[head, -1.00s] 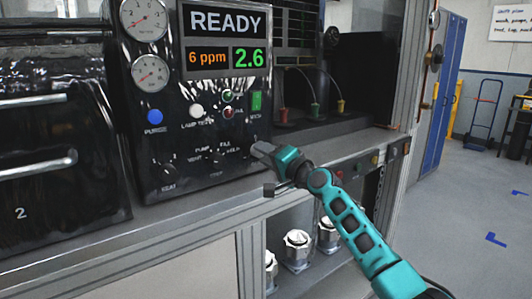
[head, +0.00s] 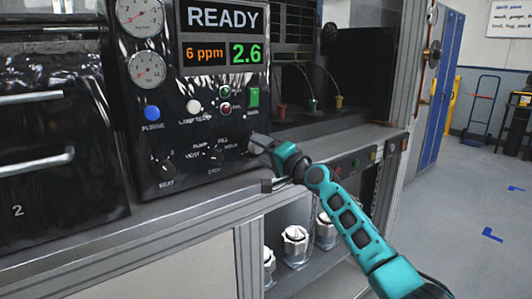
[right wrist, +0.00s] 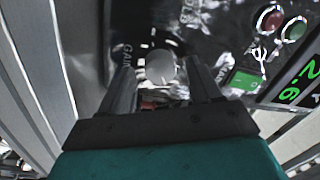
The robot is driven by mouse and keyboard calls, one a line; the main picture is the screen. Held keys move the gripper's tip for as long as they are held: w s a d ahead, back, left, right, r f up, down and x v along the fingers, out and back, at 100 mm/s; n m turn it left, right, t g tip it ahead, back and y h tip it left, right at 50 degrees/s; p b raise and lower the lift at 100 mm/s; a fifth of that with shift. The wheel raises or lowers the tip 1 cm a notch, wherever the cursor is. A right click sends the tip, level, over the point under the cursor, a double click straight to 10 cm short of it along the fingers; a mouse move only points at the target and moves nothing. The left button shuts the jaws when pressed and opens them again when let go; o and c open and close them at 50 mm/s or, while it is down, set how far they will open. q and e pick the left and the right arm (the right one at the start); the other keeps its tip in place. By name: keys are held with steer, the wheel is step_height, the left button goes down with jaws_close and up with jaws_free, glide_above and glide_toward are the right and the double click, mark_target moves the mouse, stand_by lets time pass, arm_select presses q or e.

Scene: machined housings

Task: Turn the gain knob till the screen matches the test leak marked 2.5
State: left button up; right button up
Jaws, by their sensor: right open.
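The screen (head: 222,34) on the black panel reads READY, 6 ppm in orange and 2.6 in green. The green 2.6 also shows sideways in the right wrist view (right wrist: 300,82). A pale round gain knob (right wrist: 160,68), with GAIN lettering beside it, sits between the two fingers of my right gripper (right wrist: 161,82). The fingers are open, with gaps showing beside the knob. In the head view my right gripper (head: 263,163) is at the panel's lower right and hides the knob. No test leak marked 2.5 can be read. My left gripper is out of view.
Two gauges (head: 146,69), a blue PURGE button (head: 152,112) and selector knobs (head: 213,155) are on the panel. A green switch (head: 253,97) is above my gripper. Metal housings (head: 296,245) are below.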

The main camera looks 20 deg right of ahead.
steer(key=shift+s+d, duration=0.1)
steer(key=shift+s, duration=0.05)
steer(key=shift+s+d, duration=0.1)
steer(key=shift+s, duration=0.15)
steer(key=p+v, duration=0.1)
steer(key=v, duration=1.1)
steer(key=shift+f, duration=0.1)
steer(key=s+a+f+n+g+h, duration=0.1)
steer(key=s+a+f+n+g, duration=0.1)
steer(key=s+f, duration=0.55)
steer(key=s+a+f+n+g+h+p, duration=0.1)
steer(key=s+a+f+n, duration=0.3)
steer(key=f, duration=0.7)
steer(key=s+f+n+g+h, duration=0.1)
steer(key=s+f+g+h, duration=0.1)
steer(key=s+f, duration=0.65)
steer(key=s+a+f+n+g+h, duration=0.1)
steer(key=s+f+n, duration=0.3)
steer(key=s, duration=0.5)
step_height(320, 180, down, 3)
steer(key=shift+s+a+r, duration=0.1)
steer(key=shift+s+a, duration=0.15)
steer(key=shift+a, duration=0.5)
